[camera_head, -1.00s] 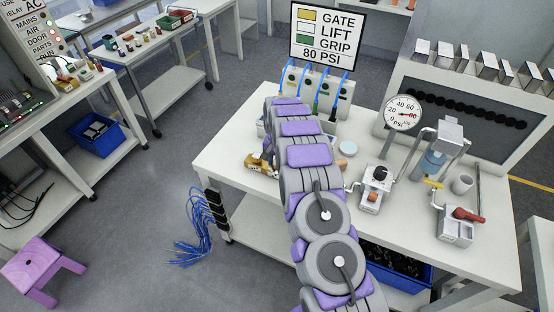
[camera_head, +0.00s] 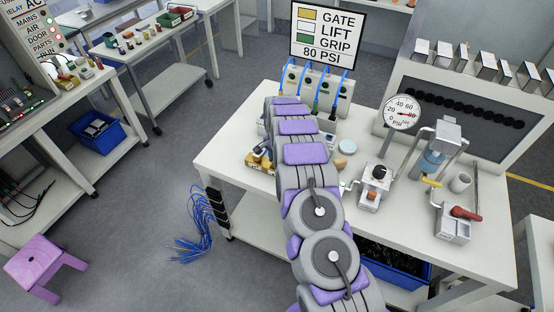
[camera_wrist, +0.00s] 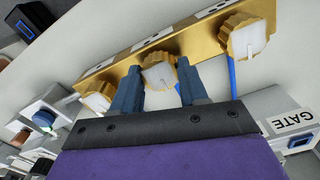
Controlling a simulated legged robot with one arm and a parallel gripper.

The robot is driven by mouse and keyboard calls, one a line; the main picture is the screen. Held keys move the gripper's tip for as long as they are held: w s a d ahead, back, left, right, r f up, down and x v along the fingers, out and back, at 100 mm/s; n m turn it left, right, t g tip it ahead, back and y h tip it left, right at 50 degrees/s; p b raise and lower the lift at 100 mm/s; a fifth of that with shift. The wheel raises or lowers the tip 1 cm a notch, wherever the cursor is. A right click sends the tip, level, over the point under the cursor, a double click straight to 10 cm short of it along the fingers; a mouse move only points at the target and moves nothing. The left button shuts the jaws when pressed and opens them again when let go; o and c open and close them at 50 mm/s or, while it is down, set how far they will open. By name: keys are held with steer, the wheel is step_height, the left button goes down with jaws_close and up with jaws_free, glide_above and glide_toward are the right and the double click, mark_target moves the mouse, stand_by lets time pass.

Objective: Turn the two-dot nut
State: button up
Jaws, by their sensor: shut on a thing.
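In the wrist view a brass bar (camera_wrist: 188,40) carries three gold knurled nuts with pale square faces: a left nut (camera_wrist: 97,100), a middle nut (camera_wrist: 159,72) and a right nut (camera_wrist: 249,38). White labels with dark dots (camera_wrist: 158,36) lie along the bar; the dots are too small to count surely. My gripper (camera_wrist: 160,85) has one blue finger on each side of the middle nut and is shut on it. In the head view the brass bar (camera_head: 260,163) shows only in part beside my arm, which hides my gripper.
A valve block with blue tubes (camera_head: 318,90) stands behind my arm under the GATE, LIFT, GRIP sign (camera_head: 328,35). A pressure gauge (camera_head: 402,112) and small fixtures (camera_head: 375,185) stand to the right. The near left of the white bench (camera_head: 228,165) is clear.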

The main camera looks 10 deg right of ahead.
steer(key=shift+w+r, duration=0.15)
steer(key=shift+w, duration=0.1)
steer(key=o, duration=0.8)
steer(key=shift+o, duration=1.3)
steer(key=shift+s, duration=0.15)
step_height(320, 180, up, 17)
steer(key=shift+a, duration=0.1)
